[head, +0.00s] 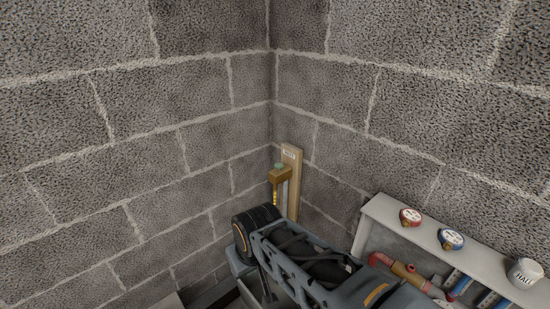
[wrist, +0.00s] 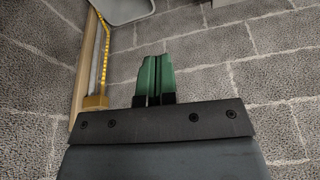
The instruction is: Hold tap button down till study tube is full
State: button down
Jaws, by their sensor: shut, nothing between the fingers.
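A wooden board (head: 291,190) with a small white label stands in the corner of the block walls. A brass-coloured block (head: 279,174) with a green button-like top (head: 279,167) is beside it, and a yellow marked strip (head: 276,194) hangs below. In the wrist view, the board (wrist: 80,70) runs along the left, with the yellow strip (wrist: 105,45) and a brass-coloured block (wrist: 96,102). My gripper's green fingers (wrist: 155,62) are together and empty, to the right of the strip and apart from it. I cannot make out the tube's fill level.
A pale shelf (head: 470,260) at the right carries a red-rimmed gauge (head: 410,217), a blue-rimmed gauge (head: 451,239) and a white labelled pot (head: 525,272). Red and brass pipe fittings (head: 405,272) show below. A pale grey rounded object (wrist: 120,10) is at the wrist view's top.

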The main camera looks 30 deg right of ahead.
notch_tip(320, 180, up, 14)
jog(key=n+p, duration=0.2)
jog(key=p, duration=0.8)
send_over(279, 164)
jog(key=s, duration=0.4)
jog(key=shift+w+d+f+y, duration=0.15)
jog(key=shift+d+y, duration=0.1)
jog(key=shift+y, duration=0.05)
jog(key=x, duration=0.8)
jog(key=s+b+x, duration=0.1)
jog(key=x, duration=0.3)
jog(key=shift+f, duration=1.1)
